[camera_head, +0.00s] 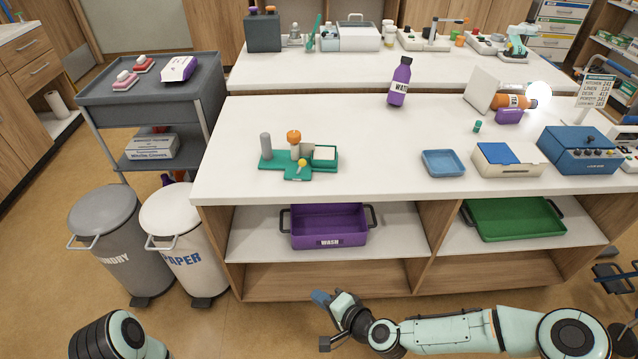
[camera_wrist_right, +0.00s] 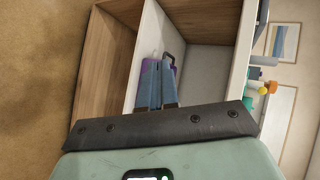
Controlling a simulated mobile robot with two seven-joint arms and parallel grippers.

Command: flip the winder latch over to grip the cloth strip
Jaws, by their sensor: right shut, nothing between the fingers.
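The winder is a green base (camera_head: 270,160) on the white counter, with a grey post, an orange-topped post (camera_head: 294,138) and a small yellow-knobbed lever (camera_head: 302,163), which looks like the latch. A pale, flat-topped block (camera_head: 325,153) sits on the base's right side. I cannot make out which part is the cloth strip, or the latch's exact position. My right gripper (camera_head: 320,297) is shut and empty, low in front of the counter and well apart from the winder. Its blue fingers (camera_wrist_right: 156,84) lie together in the right wrist view. My left gripper is out of view; only part of my left arm shows.
The counter's front edge (camera_head: 300,201) lies between my right gripper and the winder. Below it are a purple WASH tray (camera_head: 328,241) and a green tray (camera_head: 515,233). A blue dish (camera_head: 443,163) stands to the right; the counter between it and the winder is clear.

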